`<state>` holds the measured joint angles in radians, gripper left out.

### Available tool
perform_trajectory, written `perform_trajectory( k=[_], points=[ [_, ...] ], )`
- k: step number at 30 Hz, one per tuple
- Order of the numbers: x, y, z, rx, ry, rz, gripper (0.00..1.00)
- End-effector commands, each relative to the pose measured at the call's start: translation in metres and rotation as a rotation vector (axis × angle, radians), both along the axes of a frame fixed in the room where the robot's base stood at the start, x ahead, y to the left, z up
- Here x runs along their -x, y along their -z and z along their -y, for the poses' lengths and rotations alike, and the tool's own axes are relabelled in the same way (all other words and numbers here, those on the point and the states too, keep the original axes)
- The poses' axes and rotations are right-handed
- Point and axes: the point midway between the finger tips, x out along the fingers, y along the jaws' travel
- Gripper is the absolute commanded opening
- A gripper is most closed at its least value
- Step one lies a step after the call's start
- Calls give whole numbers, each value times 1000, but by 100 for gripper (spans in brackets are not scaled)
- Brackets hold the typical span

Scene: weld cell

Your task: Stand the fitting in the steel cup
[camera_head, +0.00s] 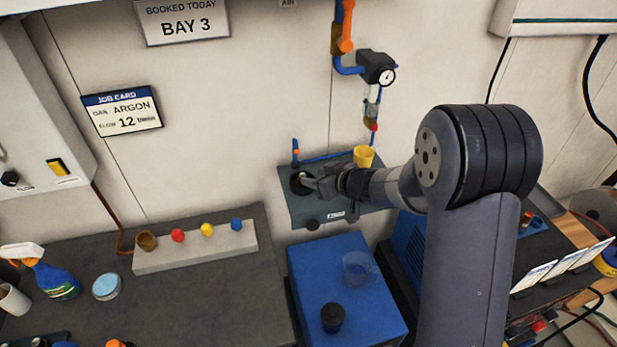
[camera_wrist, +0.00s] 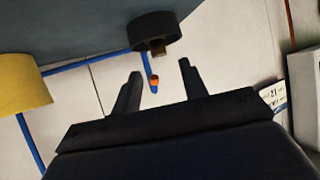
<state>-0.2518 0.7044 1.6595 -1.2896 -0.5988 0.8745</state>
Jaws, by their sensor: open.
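A dark round cup (camera_head: 300,188) stands at the left of the grey wall shelf; it also shows in the wrist view (camera_wrist: 145,30). A small brownish piece (camera_wrist: 157,47), seemingly the fitting, sticks out of that cup's mouth. My gripper (camera_head: 316,183) is at this cup, coming from the right in the head view. In the wrist view my gripper's two fingers (camera_wrist: 160,69) are spread apart with nothing held between them, and the cup lies beyond the tips. No cup looks plainly like bare steel, so I cannot tell which one is the steel cup.
A yellow cup (camera_head: 364,156) stands on the same shelf (camera_head: 296,214), right of the dark cup. Below, a blue box (camera_head: 375,315) carries a clear cup (camera_head: 357,266) and a black cup (camera_head: 332,318). A gauge (camera_head: 381,70) and pipes hang above the shelf.

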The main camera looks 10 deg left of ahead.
Motion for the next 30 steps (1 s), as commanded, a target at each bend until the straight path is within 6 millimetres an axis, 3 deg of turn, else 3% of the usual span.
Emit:
perform_trajectory(
  k=[6, 12, 30],
  points=[
    [21, -20, 29, -1, 3, 2, 41],
    [33, -30, 44, 0, 2, 0, 41],
    [36, -32, 47, -1, 0, -1, 41]
  ],
)
